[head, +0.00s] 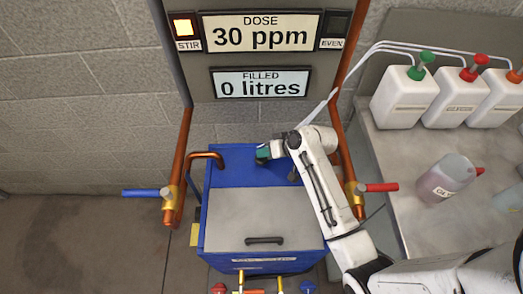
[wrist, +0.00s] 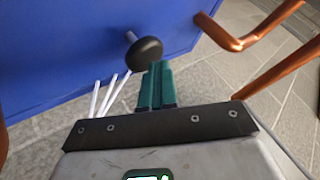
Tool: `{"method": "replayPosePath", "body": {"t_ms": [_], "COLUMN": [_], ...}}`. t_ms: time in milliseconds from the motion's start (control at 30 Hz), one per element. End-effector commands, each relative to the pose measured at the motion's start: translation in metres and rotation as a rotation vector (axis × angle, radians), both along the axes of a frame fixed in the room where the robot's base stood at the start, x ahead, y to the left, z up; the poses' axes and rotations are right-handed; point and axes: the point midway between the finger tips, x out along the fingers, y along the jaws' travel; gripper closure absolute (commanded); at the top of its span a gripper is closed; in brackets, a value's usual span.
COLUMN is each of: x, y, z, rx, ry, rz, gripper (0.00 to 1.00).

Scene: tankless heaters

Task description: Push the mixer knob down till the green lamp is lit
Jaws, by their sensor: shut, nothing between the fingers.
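The mixer knob (wrist: 145,53) is a round dark knob on a short grey stem above the blue tank in the wrist view. My gripper (wrist: 161,68) has teal fingers, closed together and empty. Their tips overlap the knob's lower right edge in the wrist view; I cannot tell whether they touch. In the head view my gripper (head: 264,152) is over the back of the blue tank (head: 237,172), and I cannot make out the knob there. The EVEN lamp (head: 337,24) is dark.
Displays read 30 ppm (head: 262,33) and 0 litres (head: 262,85). Copper pipes with a blue handle (head: 141,193) and a red handle (head: 382,187) flank the tank. A grey lid (head: 264,216) covers its front. White jugs (head: 403,97) stand on the right counter.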

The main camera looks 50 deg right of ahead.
Motion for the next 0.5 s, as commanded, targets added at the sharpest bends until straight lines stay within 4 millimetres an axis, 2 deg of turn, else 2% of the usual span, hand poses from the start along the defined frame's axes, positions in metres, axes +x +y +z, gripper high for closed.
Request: {"method": "replayPosePath", "body": {"t_ms": [500], "x": [-0.001], "y": [0.0007], "z": [-0.0081], "rx": [0.002], "ry": [0.004], "rz": [0.001], "gripper": [1.0]}}
